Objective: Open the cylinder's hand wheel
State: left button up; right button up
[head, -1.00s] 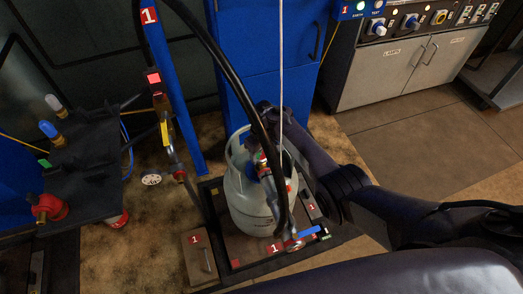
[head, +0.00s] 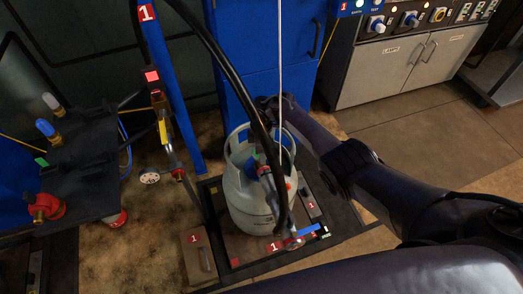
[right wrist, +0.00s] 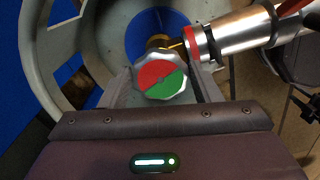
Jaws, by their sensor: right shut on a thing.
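The gas cylinder (head: 245,205) is pale grey with an open collar and stands upright on a dark platform. Its hand wheel (right wrist: 150,73) is a scalloped silver knob with a red and green face, showing more red on the upper left and green on the lower right. My right gripper (right wrist: 163,84) is shut on the hand wheel, one finger on each side. In the head view, my right arm reaches the cylinder top from the right, and the hose hides most of the grip. My left gripper is not in view.
A black hose (head: 232,80) arches down to a metal connector (head: 267,185) at the cylinder valve. A blue cabinet (head: 262,55) stands behind. A valve bench (head: 85,165) is at the left. A control console (head: 385,70) stands at the upper right, with clear floor before it.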

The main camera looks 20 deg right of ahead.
jog(key=n+b, duration=0.1)
jog(key=n, duration=0.2)
jog(key=shift+w+f, duration=0.1)
jog(key=shift+w, duration=0.05)
jog(key=n+b, duration=0.3)
jog(key=n, duration=0.4)
jog(key=shift+w, duration=0.15)
jog(key=shift+n+b, duration=0.95)
jog(key=shift+n, duration=0.25)
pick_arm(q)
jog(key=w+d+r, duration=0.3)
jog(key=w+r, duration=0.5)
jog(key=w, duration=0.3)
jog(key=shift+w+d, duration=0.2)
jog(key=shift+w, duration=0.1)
pick_arm(e)
jog(key=shift+a+n, duration=0.1)
jog(key=shift+n, duration=0.4)
jog(key=o, duration=1)
